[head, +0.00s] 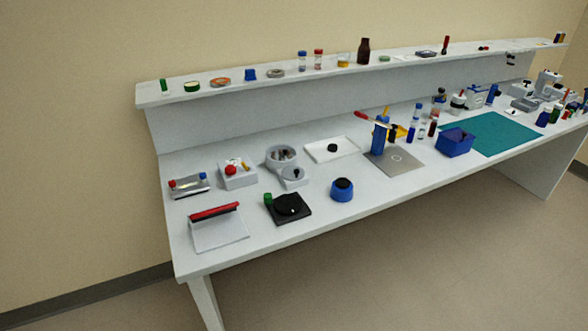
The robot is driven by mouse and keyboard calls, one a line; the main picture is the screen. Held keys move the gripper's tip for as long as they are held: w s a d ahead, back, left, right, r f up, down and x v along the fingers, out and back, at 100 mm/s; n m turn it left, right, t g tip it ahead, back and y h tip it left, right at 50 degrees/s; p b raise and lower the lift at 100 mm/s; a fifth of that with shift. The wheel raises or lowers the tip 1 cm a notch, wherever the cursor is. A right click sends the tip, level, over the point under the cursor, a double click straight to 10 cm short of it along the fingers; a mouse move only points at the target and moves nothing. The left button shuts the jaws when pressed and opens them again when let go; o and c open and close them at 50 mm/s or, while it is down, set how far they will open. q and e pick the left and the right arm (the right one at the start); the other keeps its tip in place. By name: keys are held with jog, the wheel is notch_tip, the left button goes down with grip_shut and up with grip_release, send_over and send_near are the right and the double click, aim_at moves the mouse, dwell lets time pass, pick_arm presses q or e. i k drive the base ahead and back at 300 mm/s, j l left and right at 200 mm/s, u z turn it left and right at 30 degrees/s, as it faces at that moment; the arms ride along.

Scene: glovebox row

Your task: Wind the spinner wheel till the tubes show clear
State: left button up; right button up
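A grey device with a round open bowl (281,154) stands on the left part of the bench. Small dark and reddish items, which look like tubes, sit in the bowl; whether they are clear or cloudy is too small to tell. A pale round wheel (293,174) with a dark spot or knob lies on the device's front right side and looks like the spinner wheel. Neither of my grippers is in view, and nothing touches the device.
A black turntable (289,207) with a green knob and a blue round pot (342,190) stand in front. A white box with a red button (237,174) is left, a white tray (332,149) right. A shelf (230,86) runs behind. The front edge is partly clear.

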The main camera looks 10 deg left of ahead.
aim_at(292, 173)
jog(key=i+l+u, duration=0.2)
jog(key=l, duration=0.25)
jog(key=i+l+u, duration=0.2)
jog(key=i+l, duration=0.2)
